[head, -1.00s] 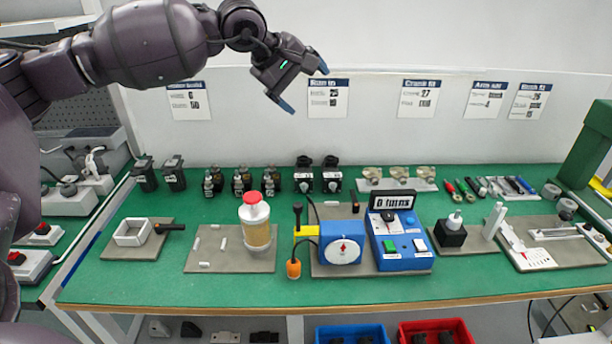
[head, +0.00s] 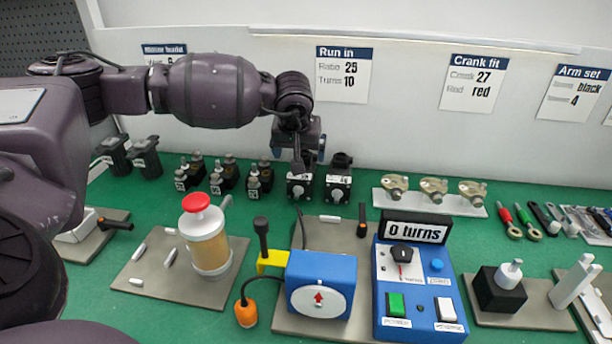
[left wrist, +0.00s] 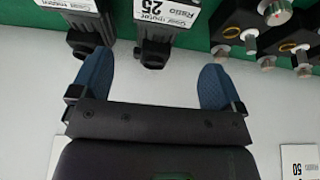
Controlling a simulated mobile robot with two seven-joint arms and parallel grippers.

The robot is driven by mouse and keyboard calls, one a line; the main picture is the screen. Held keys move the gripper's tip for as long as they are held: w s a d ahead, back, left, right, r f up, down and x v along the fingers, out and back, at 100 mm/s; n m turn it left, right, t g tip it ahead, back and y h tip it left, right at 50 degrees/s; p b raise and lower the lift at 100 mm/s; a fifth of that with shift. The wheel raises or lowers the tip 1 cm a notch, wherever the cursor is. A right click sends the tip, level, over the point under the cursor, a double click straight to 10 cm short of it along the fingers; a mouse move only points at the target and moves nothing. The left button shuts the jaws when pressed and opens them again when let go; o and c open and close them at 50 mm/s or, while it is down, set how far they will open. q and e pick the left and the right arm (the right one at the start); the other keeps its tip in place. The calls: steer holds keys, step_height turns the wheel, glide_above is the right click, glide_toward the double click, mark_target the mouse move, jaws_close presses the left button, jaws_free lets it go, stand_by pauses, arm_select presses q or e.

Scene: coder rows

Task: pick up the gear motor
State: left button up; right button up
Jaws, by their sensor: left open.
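Two gear motors stand side by side at the back of the green bench. The left one (head: 300,187) is right below my left gripper (head: 299,160), and the other (head: 338,185) is just to its right. In the left wrist view the motor labelled ratio 25 (left wrist: 160,25) shows ahead of the open fingers, between their lines. The second motor (left wrist: 85,22) is beside it, partly cut off, its label hard to read. My left gripper (left wrist: 150,85) is open with nothing between its blue fingers. My right gripper is not in view.
Small black fittings (head: 225,172) stand left of the motors, and a white tray of metal parts (head: 430,200) right. In front are a turn counter box (head: 415,300), a blue geared unit (head: 322,283) and a red-capped jar (head: 207,240). The wall with a run-in card (head: 344,74) is close behind.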

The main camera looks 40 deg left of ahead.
arm_select(q)
steer(key=x, duration=0.3)
steer(key=shift+w+f+b, duration=0.1)
steer(key=shift+f+b, duration=0.2)
steer(key=shift+f, duration=0.15)
steer(key=x, duration=0.1)
steer(key=b+x, duration=0.1)
steer(key=x, duration=0.2)
steer(key=shift+s+d+f, duration=0.15)
steer(key=shift+s+f, duration=0.1)
steer(key=shift+f, duration=0.15)
steer(key=shift+w+f+b, duration=0.15)
steer(key=shift+f+b, duration=0.05)
steer(key=shift+b, duration=0.15)
steer(key=shift+r, duration=0.2)
steer(key=shift+c, duration=0.2)
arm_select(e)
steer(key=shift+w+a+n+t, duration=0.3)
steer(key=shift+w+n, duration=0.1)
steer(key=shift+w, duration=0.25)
arm_select(q)
steer(key=c, duration=1)
steer(key=shift+r, duration=0.1)
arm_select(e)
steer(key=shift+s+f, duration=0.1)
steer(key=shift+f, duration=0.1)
